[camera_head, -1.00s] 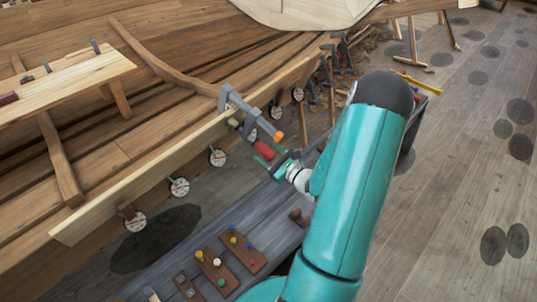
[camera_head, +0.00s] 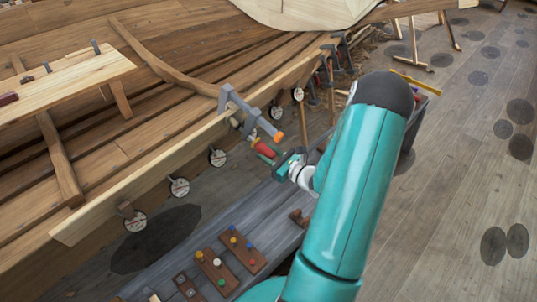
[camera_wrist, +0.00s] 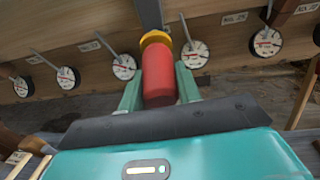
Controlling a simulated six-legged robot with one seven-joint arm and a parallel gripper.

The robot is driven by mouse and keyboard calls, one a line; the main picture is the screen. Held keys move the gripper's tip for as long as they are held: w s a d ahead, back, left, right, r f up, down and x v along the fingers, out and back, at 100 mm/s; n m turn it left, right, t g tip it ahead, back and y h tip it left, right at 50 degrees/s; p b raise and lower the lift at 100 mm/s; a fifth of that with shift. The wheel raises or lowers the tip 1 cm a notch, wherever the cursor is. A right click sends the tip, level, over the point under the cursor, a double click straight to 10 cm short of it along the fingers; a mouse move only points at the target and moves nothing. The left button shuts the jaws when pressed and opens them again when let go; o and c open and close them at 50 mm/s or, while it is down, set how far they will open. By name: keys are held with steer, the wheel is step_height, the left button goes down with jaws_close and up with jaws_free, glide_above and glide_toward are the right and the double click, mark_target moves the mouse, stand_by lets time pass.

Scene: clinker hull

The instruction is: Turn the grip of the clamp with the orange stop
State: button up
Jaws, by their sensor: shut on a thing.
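The grey clamp (camera_head: 250,112) is fixed over the edge of the long plank, with its orange stop (camera_head: 278,137) at the end of its bar. Its red grip (camera_head: 265,150) sticks out below, towards my gripper. In the wrist view the red grip (camera_wrist: 158,72) stands between the two teal fingers, with an orange-yellow piece (camera_wrist: 155,37) beyond it. My gripper (camera_wrist: 158,92) is shut on the red grip. In the head view my gripper (camera_head: 278,160) is at the grip's near end, and the fingers are small and partly merged with it.
Several round dials (camera_head: 218,157) hang along the plank (camera_head: 140,175) on both sides of the clamp. A grey bench (camera_head: 200,235) below holds boards with coloured pegs (camera_head: 242,250). More clamps (camera_head: 340,50) stand farther along the hull. The floor at right is open.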

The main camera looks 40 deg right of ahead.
steer(key=m+y, duration=0.3)
steer(key=shift+f, duration=0.1)
stand_by(0.4)
steer(key=shift+m, duration=0.3)
steer(key=o, duration=1)
steer(key=shift+s, duration=0.1)
steer(key=v, duration=1.3)
steer(key=shift+s+d, duration=0.25)
steer(key=shift+d, duration=0.1)
